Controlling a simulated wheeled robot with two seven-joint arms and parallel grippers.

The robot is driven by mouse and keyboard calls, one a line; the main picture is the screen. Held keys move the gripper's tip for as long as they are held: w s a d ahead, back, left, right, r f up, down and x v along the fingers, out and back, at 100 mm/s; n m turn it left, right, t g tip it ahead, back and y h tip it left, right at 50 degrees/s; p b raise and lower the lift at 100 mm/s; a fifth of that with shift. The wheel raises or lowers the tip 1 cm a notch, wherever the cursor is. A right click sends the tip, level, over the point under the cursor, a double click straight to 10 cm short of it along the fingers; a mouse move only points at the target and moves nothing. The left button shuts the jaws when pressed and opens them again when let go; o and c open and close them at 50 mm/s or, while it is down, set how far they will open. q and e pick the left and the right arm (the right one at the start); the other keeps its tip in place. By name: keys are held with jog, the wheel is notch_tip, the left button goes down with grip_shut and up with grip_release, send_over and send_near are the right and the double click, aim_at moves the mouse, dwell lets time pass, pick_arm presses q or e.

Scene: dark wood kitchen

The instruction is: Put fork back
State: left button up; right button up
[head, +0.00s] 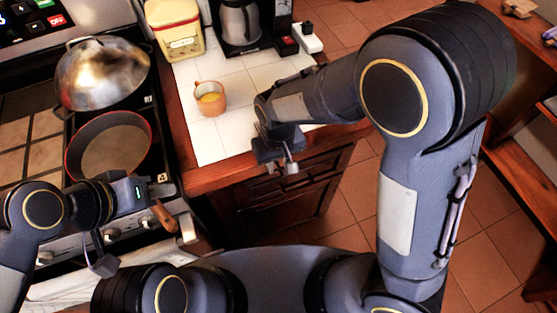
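I cannot make out a fork in the head view. My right gripper (284,160) points down at the front edge of the white-tiled counter (242,130), above the dark wooden drawer front (285,185). A small pale metallic piece shows at its tip; I cannot tell whether it is a finger, a handle or something held. My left gripper (140,193) is at the lower left, over the front of the stove near a wooden pan handle (165,217). Its fingers are too small and dark to read.
An orange cup (210,98) with yellow contents, a cream canister (176,28) and a coffee maker (240,22) stand on the counter. A pan (108,148) and a domed metal vessel (103,73) sit on the stove. Tiled floor (345,215) is open right of the cabinet.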

jog(key=shift+r, duration=0.1)
notch_tip(320, 180, up, 12)
jog(key=s+d+r+m+t+y, duration=0.1)
jog(key=s+d+m+t+y, duration=0.1)
jog(key=s+d, duration=0.4)
jog(key=s+d+r+m+t+y, duration=0.1)
jog(key=s+d+m+t, duration=0.2)
jog(key=s+d, duration=0.4)
jog(key=d, duration=0.5)
jog(key=shift+r+t+y+p, duration=0.3)
jog(key=shift+y, duration=0.1)
jog(key=shift+o, duration=0.8)
jog(key=shift+d, duration=0.15)
